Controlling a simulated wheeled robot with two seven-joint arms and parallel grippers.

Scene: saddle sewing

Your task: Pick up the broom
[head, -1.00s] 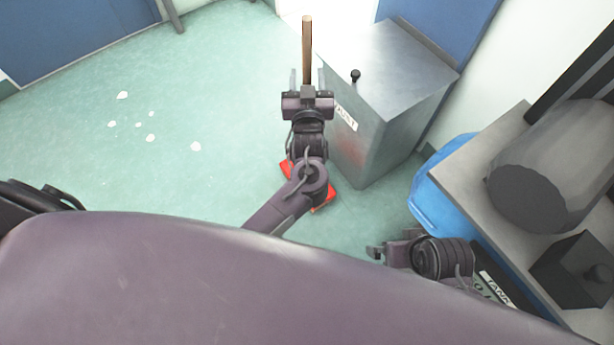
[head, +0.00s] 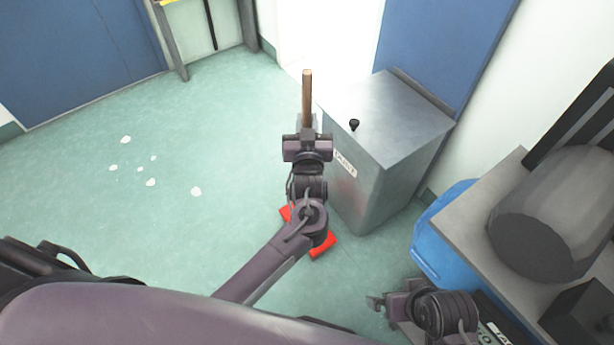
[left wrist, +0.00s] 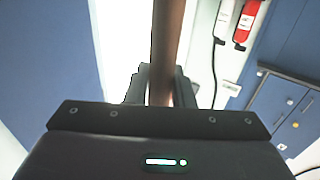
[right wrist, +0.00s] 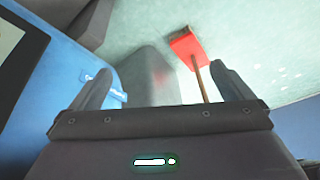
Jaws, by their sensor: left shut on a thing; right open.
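The broom has a brown wooden handle (head: 307,90) that stands up beside the metal bin, and a red head (head: 322,246) on the floor, partly hidden behind my left arm. My left gripper (head: 308,122) is shut on the upper handle, with the handle's top sticking out above it. The left wrist view shows the handle (left wrist: 167,50) between the fingers. My right gripper (head: 376,303) is open and empty, low at the right. The right wrist view shows the red head (right wrist: 188,47) and handle beyond its spread fingers (right wrist: 162,85).
The metal bin (head: 375,190) stands just right of the broom. A blue container (head: 437,245) and a grey bench (head: 470,215) bearing a dark cylinder (head: 550,215) are at the right. Green floor with white spots (head: 150,183) is open at the left.

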